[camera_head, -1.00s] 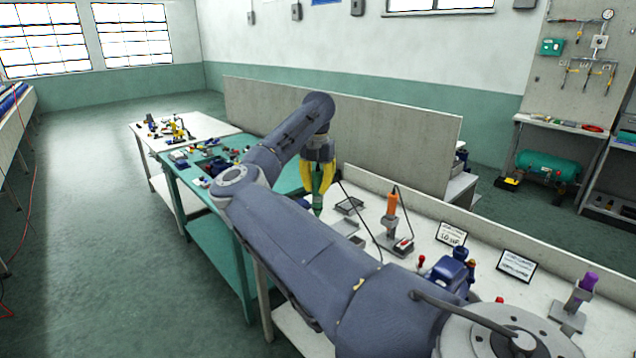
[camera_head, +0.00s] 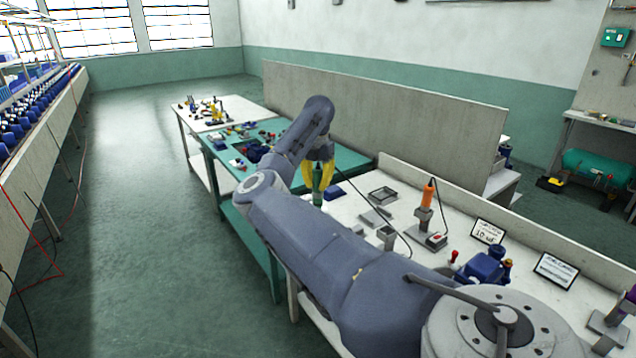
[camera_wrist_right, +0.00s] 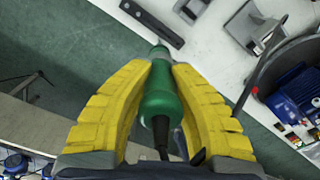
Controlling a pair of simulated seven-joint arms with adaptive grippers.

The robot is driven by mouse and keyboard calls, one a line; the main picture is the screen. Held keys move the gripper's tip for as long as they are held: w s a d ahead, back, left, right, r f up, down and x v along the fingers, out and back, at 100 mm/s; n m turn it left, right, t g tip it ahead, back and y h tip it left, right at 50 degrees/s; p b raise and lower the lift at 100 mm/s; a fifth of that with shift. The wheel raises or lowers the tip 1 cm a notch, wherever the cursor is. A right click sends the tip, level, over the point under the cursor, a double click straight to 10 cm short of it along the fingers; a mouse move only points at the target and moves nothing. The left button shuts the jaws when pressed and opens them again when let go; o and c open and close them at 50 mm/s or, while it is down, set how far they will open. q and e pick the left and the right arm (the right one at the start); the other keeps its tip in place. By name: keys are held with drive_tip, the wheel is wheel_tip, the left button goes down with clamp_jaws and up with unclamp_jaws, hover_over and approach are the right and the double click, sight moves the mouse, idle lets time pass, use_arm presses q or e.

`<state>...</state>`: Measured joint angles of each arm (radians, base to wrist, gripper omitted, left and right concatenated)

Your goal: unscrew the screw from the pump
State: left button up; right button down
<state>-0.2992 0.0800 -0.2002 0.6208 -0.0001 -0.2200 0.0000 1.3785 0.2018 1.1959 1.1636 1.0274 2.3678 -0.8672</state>
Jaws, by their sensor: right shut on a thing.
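My right gripper (camera_head: 318,184) is shut on a green screwdriver (camera_wrist_right: 163,95), seen between its yellow fingers in the right wrist view. The screwdriver's cable trails back between the fingers, and its tip points at the bench's edge. In the head view this gripper hangs near the far left end of the white bench, apart from the pump. A blue pump (camera_head: 486,268) stands on the white bench at the right, partly behind my right arm. I cannot make out the screw. My left gripper is out of view.
On the white bench (camera_head: 525,238) are an orange screwdriver (camera_head: 428,194) in its stand, a grey tray (camera_head: 383,195) and two signs (camera_head: 556,270). A teal table (camera_head: 345,158) with parts adjoins its far end. A purple-handled tool (camera_head: 631,293) shows at the right edge. The floor at left is open.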

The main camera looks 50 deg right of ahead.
sight(318, 202)
drive_tip(key=shift+f, duration=2.5)
drive_tip(key=shift+d+f, duration=0.1)
drive_tip(key=shift+f, duration=1.15)
idle(1.4)
drive_tip(key=shift+w+a, duration=0.15)
drive_tip(key=shift+a, duration=0.4)
drive_tip(key=shift+w+a, duration=0.15)
drive_tip(key=shift+a, duration=0.35)
idle(0.8)
